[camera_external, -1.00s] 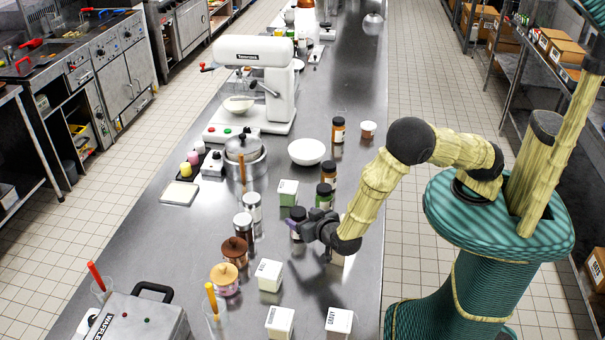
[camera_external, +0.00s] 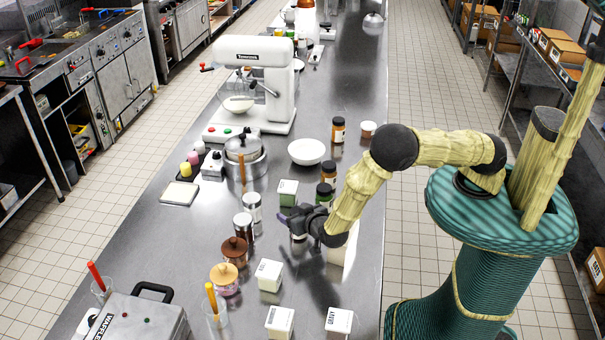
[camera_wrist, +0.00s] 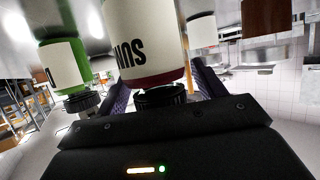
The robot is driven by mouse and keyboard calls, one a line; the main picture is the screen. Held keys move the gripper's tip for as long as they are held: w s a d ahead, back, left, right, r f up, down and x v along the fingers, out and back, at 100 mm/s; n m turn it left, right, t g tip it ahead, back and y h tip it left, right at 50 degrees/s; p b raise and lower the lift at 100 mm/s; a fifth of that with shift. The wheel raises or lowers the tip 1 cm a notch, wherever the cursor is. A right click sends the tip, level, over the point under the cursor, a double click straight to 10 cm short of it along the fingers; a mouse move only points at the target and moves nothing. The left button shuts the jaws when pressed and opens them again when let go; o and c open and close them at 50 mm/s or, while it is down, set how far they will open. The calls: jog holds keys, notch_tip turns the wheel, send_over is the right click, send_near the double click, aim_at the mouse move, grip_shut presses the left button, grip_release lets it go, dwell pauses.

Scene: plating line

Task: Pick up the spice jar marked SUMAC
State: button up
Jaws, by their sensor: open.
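In the wrist view, a jar with a white label and dark red band (camera_wrist: 142,42) stands close in front of my gripper (camera_wrist: 163,92), between its purple fingers. Its black cap points down in this upside-down view. The label letters are inverted and only partly shown; they look like the start of SUMAC. In the external view, my gripper (camera_external: 293,220) is low over the table in the row of jars. It is open, and no grip on the jar shows. It hides most of the jar there.
A green jar (camera_wrist: 60,66) stands beside the marked jar in the wrist view. In the external view, other spice jars (camera_external: 338,130) stand behind, with a green-sided box (camera_external: 288,192) near my gripper.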

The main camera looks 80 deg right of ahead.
dwell(0.3)
jog(key=c, duration=1.2)
notch_tip(320, 180, up, 10)
jog(key=shift+r+b, duration=0.1)
jog(key=shift+b, duration=0.9)
